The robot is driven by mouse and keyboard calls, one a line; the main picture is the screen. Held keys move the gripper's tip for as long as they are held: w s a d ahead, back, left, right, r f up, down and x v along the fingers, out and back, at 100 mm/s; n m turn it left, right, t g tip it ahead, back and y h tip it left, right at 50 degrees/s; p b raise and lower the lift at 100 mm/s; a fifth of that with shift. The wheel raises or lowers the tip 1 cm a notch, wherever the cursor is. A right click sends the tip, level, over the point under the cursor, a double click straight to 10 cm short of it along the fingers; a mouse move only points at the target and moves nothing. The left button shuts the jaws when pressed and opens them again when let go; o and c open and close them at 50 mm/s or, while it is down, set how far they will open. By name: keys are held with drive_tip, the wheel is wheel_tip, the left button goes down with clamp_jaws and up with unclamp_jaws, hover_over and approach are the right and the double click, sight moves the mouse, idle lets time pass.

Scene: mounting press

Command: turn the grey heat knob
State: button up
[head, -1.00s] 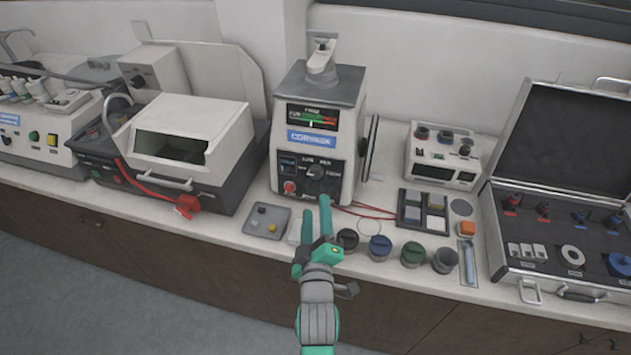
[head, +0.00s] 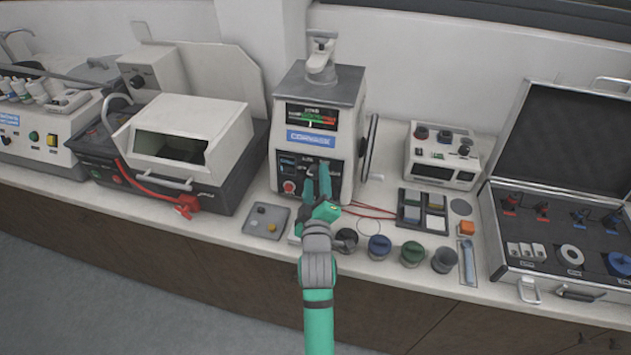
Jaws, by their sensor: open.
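The mounting press (head: 342,115) stands at the middle of the bench, with a dark control panel (head: 290,159) low on its front. The panel has a red button (head: 289,187) at lower left. My gripper (head: 317,173) is in front of the panel with its two green fingers apart and pointing at it. The fingertips are over the place of the round knob. The fingers hide most of the knob, so I cannot tell whether they touch it or stand around it.
Several dark, blue and green pots (head: 412,253) stand near the bench edge right of my gripper. A grey plate (head: 266,220) lies to the left. A white-hooded machine (head: 192,130) is further left, and an open case (head: 560,240) is at right.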

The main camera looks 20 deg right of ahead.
drive_tip(key=shift+a, duration=0.1)
drive_tip(key=c, duration=1.1)
drive_tip(key=shift+o, duration=0.2)
drive_tip(key=shift+a+m, duration=0.1)
drive_tip(key=shift+m, duration=0.3)
drive_tip(key=m+h, duration=0.1)
drive_tip(key=m, duration=0.2)
drive_tip(key=m+h, duration=0.1)
drive_tip(key=m, duration=0.2)
drive_tip(key=shift+w+a+f+m+h, duration=0.15)
drive_tip(key=shift+w+a+m+h, duration=0.05)
drive_tip(key=shift+m+h, duration=0.1)
drive_tip(key=m, duration=0.1)
drive_tip(key=m+h, duration=0.1)
drive_tip(key=m, duration=0.1)
drive_tip(key=m+h, duration=0.1)
drive_tip(key=m, duration=0.1)
drive_tip(key=shift+w+a, duration=0.15)
drive_tip(key=shift+w, duration=0.1)
drive_tip(key=shift+a+f+m+g, duration=0.1)
drive_tip(key=shift+a+m+g, duration=0.15)
drive_tip(key=shift+m, duration=0.45)
drive_tip(key=shift+d+m+h, duration=0.1)
drive_tip(key=shift+m+h, duration=0.2)
drive_tip(key=shift+m, duration=0.1)
drive_tip(key=shift+s+d+f+g, duration=0.1)
drive_tip(key=shift+g, duration=0.15)
